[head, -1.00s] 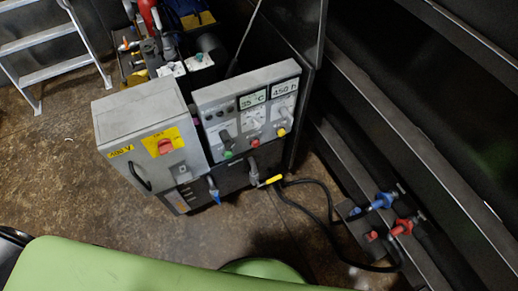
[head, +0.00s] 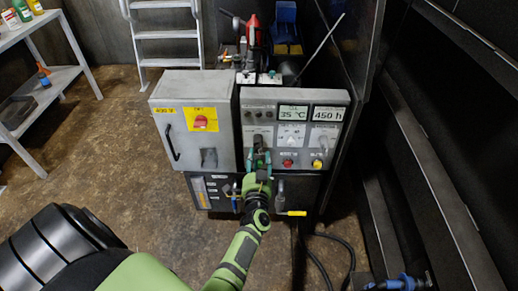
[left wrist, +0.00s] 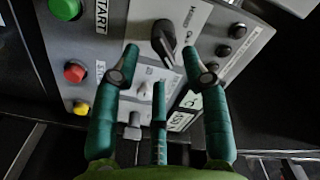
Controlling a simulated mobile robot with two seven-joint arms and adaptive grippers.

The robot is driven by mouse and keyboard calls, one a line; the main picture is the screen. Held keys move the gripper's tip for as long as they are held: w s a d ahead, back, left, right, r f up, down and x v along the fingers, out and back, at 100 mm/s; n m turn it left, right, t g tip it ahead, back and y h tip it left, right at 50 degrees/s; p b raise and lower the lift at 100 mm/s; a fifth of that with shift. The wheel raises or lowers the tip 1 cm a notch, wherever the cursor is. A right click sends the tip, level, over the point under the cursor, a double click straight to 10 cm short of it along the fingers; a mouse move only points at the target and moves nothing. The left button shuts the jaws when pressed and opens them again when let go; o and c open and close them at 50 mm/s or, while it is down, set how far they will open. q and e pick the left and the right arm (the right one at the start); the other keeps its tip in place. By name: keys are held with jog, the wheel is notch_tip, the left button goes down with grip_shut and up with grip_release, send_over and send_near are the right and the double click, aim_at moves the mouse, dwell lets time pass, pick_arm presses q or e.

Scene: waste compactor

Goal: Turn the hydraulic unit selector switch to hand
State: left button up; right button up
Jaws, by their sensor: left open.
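The hydraulic unit's grey control panel (head: 328,145) faces me. Its black selector switch (left wrist: 163,38) shows between and just beyond my fingertips in the left wrist view, on a pale label with partly readable lettering. In the head view the switch (head: 259,141) sits on the panel's left half, right above the gripper. My left gripper (head: 259,160), with green fingers, is open in front of the panel. In the left wrist view its fingers (left wrist: 161,66) straddle the line to the switch without visibly gripping it. My right gripper is out of view.
A green START button (left wrist: 65,8), a red button (left wrist: 75,72) and a yellow one (left wrist: 81,108) lie near the fingers. The grey cabinet (head: 222,120) with a red rotary switch (head: 201,120) adjoins the panel. A yellow-handled valve (head: 292,213) is below.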

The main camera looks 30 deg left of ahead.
aim_at(259, 145)
pick_arm(q)
jog(key=b+x, duration=0.1)
jog(key=x, duration=0.4)
jog(key=shift+x, duration=0.8)
jog(key=shift+c, duration=0.8)
jog(key=c, duration=0.7)
grip_shut()
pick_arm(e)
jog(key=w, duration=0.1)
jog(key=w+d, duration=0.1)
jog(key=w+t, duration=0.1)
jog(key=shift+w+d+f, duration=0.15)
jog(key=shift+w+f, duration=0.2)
